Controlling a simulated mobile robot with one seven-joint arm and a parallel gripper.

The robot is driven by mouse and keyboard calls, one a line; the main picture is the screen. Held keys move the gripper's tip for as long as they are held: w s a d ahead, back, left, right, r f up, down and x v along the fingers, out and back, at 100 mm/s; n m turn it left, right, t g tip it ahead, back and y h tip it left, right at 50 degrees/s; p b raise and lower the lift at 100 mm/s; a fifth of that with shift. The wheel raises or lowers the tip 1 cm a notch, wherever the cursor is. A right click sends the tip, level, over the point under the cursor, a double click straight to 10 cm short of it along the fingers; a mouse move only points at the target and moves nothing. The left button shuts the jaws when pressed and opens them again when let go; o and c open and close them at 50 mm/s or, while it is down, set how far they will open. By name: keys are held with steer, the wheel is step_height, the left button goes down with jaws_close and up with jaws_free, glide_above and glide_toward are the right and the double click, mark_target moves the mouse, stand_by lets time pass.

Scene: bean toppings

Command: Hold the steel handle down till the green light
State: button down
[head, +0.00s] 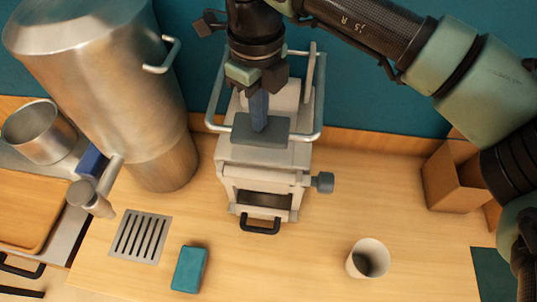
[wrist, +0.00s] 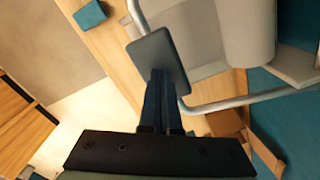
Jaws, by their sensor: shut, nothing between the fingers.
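A pale machine (head: 264,155) stands on the wooden counter, with a U-shaped steel handle (head: 319,100) around its upper part. A dark grey pad (head: 245,136) sits at the middle of the handle's front bar. In the wrist view the steel handle (wrist: 240,100) runs to both sides of the grey pad (wrist: 158,52). My gripper (head: 259,126) is shut and empty, its blue fingers pointing down at the pad. The fingertips (wrist: 160,72) overlap the pad in both views; I cannot tell whether they press on it. No lit green light shows.
A large steel urn (head: 100,75) with a tap stands left of the machine, above a slotted drain grate (head: 140,236). A teal block (head: 189,269) and a white cup (head: 367,259) stand in front. A cardboard box (head: 452,178) is at right. The counter between block and cup is clear.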

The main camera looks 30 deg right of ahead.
steer(key=shift+f+b, duration=1.45)
steer(key=shift+f, duration=0.5)
steer(key=shift+r, duration=0.1)
step_height(320, 180, up, 11)
steer(key=p, duration=0.6)
steer(key=shift+r, duration=0.15)
steer(key=shift+a, duration=0.1)
